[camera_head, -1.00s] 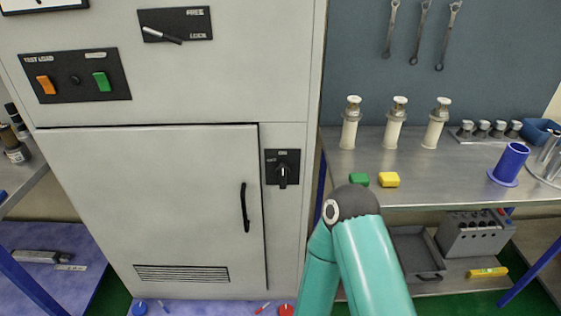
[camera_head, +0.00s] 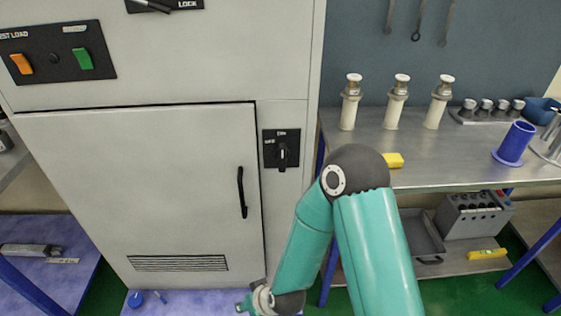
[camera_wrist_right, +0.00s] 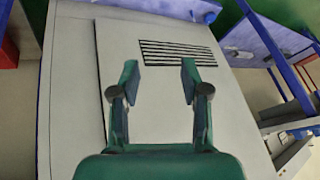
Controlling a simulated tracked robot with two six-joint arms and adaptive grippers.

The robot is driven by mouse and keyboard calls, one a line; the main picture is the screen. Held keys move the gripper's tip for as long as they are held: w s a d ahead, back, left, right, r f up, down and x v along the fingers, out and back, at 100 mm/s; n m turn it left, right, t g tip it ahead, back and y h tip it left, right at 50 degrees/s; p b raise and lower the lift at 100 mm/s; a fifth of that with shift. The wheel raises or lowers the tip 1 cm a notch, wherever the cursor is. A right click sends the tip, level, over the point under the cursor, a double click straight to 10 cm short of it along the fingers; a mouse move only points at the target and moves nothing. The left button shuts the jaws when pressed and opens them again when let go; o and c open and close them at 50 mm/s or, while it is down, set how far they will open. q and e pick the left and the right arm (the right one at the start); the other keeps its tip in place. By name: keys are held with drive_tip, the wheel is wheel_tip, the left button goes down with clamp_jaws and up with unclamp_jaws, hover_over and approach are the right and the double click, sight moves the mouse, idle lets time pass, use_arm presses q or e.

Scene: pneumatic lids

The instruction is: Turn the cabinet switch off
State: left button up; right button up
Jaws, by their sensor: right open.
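The cabinet (camera_head: 140,190) is light grey with a closed lower door and a black handle (camera_head: 242,192). The cabinet switch (camera_head: 282,154) is a black rotary knob on a black plate right of the door, its pointer vertical. My right arm comes up from the bottom, in front of the cabinet's right edge. Its wrist is low at the bottom of the head view, below the switch, and the fingers are cut off there. In the right wrist view my right gripper (camera_wrist_right: 160,85) is open and empty, facing the cabinet door with its vent (camera_wrist_right: 178,52). My left gripper is not in view.
A test load panel (camera_head: 58,55) with orange and green switches is at upper left. Space before the switch is clear.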

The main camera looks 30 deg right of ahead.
drive_tip(key=w+d+r+m+t+h+b, duration=0.1)
drive_tip(key=w+d+r+t+h+b, duration=0.25)
drive_tip(key=r, duration=0.45)
drive_tip(key=w+d+r+t+h+b, duration=0.25)
drive_tip(key=w+r+t, duration=0.2)
drive_tip(key=r, duration=0.35)
use_arm(q)
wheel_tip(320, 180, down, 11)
drive_tip(key=b, duration=0.3)
use_arm(e)
drive_tip(key=m+t+h+p, duration=0.1)
drive_tip(key=m+h+p, duration=0.3)
drive_tip(key=h+p, duration=0.2)
approach(282, 156)
use_arm(q)
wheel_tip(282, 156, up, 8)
drive_tip(key=p, duration=0.1)
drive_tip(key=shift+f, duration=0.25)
use_arm(e)
drive_tip(key=shift+t+y, duration=0.3)
drive_tip(key=shift+y, duration=0.1)
drive_tip(key=x, duration=1.1)
drive_tip(key=shift+s+d+r, duration=0.1)
drive_tip(key=shift+d, duration=0.2)
drive_tip(key=c, duration=0.8)
clamp_jaws()
